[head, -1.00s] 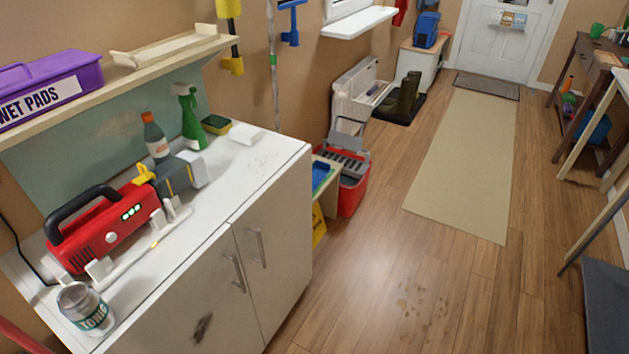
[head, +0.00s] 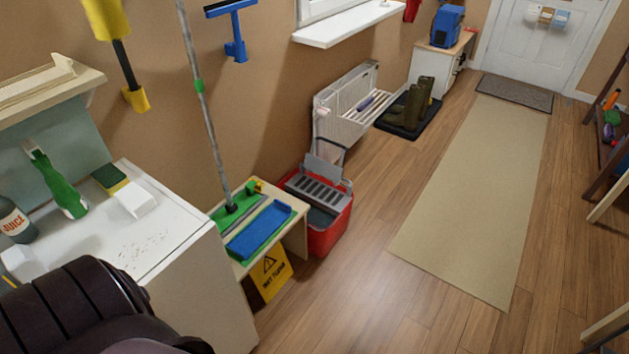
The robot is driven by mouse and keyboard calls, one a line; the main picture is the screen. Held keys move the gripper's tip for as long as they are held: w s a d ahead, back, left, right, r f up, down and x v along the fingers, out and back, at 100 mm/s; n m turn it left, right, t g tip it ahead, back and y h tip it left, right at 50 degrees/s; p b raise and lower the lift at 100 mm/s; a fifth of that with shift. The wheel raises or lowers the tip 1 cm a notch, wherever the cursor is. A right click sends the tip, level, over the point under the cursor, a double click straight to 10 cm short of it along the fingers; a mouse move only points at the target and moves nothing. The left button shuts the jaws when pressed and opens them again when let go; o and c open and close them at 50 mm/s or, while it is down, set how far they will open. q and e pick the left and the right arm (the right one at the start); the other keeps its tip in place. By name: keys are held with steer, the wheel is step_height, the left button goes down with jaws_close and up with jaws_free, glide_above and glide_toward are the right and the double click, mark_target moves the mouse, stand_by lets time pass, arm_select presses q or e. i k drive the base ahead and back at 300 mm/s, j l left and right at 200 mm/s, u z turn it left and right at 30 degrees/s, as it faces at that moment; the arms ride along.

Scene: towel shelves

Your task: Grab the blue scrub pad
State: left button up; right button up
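A blue scrub pad (head: 258,231), flat and rectangular, lies on the green top of a low wooden stand (head: 297,238) between the white cabinet and the red mop bucket. It lies beside the dark head of a long-handled mop (head: 205,105) whose pole leans up along the wall. Nothing covers the pad. A dark ribbed part of my own arm fills the bottom left corner. Neither gripper's fingers show.
The white cabinet (head: 205,290) holds a green spray bottle (head: 62,185), a juice bottle (head: 14,222), and a yellow-green sponge (head: 109,178). A red bucket (head: 328,233) stands right of the stand. Wooden floor (head: 370,310) is open to the right.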

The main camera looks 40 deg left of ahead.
mark_target(257, 233)
steer(key=i+l+u, duration=0.1)
steer(key=i+u, duration=0.15)
steer(key=i, duration=0.25)
steer(key=i+l+u, duration=0.25)
steer(key=i, duration=0.25)
steer(key=j, duration=0.1)
